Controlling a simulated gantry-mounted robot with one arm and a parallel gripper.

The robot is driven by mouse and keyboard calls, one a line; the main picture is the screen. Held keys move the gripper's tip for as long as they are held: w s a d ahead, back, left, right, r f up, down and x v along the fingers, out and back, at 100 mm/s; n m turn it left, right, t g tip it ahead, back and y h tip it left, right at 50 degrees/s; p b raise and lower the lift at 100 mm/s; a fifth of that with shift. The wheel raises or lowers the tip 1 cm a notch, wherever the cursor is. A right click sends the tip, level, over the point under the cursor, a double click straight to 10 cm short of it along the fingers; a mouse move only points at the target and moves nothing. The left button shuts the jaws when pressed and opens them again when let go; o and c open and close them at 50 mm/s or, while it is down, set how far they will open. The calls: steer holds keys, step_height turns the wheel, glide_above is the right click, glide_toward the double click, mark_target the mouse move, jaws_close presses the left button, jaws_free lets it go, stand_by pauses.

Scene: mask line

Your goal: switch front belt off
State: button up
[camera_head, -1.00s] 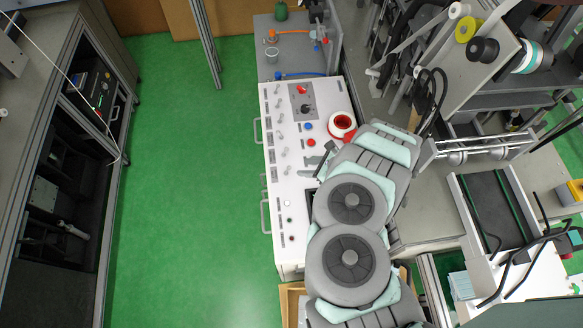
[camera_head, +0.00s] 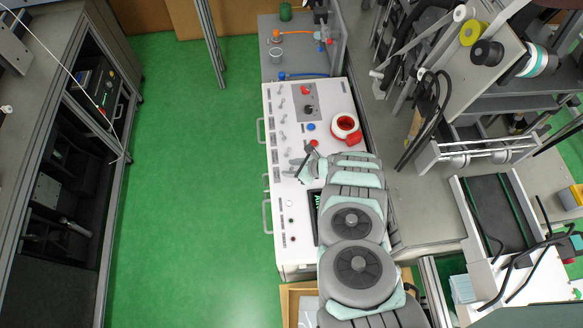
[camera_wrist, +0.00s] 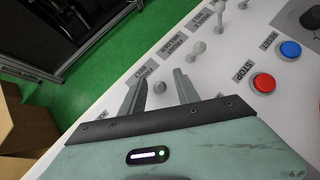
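The control panel (camera_head: 272,215) is a white box top with a column of small grey toggle switches along its left side. In the wrist view, one toggle switch (camera_wrist: 160,88) with a round grey knob stands between the fingers of my gripper (camera_wrist: 158,78). Its small label seems to read "FRONT BELT", but the text is blurred. My gripper is open, with a finger on each side of the knob and gaps visible; contact cannot be told. In the head view, my gripper (camera_head: 301,168) is low over the panel's left side, and hides some switches there.
More toggles, such as one (camera_wrist: 197,48), line up beyond. A red STOP button (camera_wrist: 264,83) and blue RESET button (camera_wrist: 290,49) lie to the right. A red-and-white round emergency button (camera_head: 345,126) sits farther back. Green floor (camera_head: 190,190) left of the panel is free.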

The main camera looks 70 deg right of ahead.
steer(key=shift+c, duration=0.6)
jaws_close()
